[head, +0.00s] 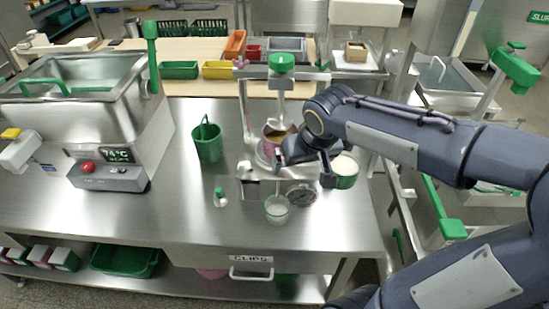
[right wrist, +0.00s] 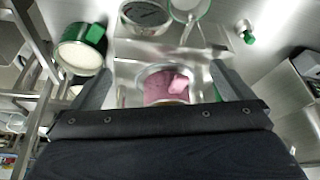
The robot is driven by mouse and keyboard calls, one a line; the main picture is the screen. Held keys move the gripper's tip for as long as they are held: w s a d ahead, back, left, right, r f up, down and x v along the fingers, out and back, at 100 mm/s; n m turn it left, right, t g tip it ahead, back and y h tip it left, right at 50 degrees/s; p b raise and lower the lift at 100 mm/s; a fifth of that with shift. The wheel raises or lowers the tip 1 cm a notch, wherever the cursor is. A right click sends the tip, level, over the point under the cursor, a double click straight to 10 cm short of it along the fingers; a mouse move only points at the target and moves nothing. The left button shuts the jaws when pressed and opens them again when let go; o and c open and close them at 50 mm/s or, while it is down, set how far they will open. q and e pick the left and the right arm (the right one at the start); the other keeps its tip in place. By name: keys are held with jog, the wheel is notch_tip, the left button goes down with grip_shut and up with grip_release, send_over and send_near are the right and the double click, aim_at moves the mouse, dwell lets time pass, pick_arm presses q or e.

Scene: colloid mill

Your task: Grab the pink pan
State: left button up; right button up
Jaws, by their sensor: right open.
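The pink pan (head: 268,143) sits in the round seat of the metal mill stand, under the green-knobbed press, in the head view. My arm partly hides it. In the right wrist view the pink pan (right wrist: 160,90) shows between my fingers, with its lower part hidden behind my gripper body. My right gripper (head: 290,158) is beside the pan on its right in the head view. Its fingers (right wrist: 160,85) are spread apart with no contact on the pan that I can see. My left gripper is not in view.
A green cup of white contents (head: 346,172), a dial gauge (head: 301,194), a glass beaker (head: 277,208) and a small green-capped bottle (head: 220,197) stand close around the mill. A green pail (head: 208,140) is left of it. The front left of the steel table is clear.

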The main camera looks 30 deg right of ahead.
aim_at(284, 128)
jog(key=w, duration=0.4)
jog(key=w+d+p, duration=0.1)
jog(key=w, duration=0.3)
jog(key=w+d+p, duration=0.1)
jog(key=w, duration=0.4)
jog(key=shift+d+f, duration=0.25)
jog(key=x, duration=0.5)
jog(key=shift+w+d+f+p, duration=0.1)
jog(key=shift+p, duration=0.3)
jog(key=c, duration=1.1)
jog(key=shift+d+r, duration=0.1)
jog(key=shift+r, duration=0.1)
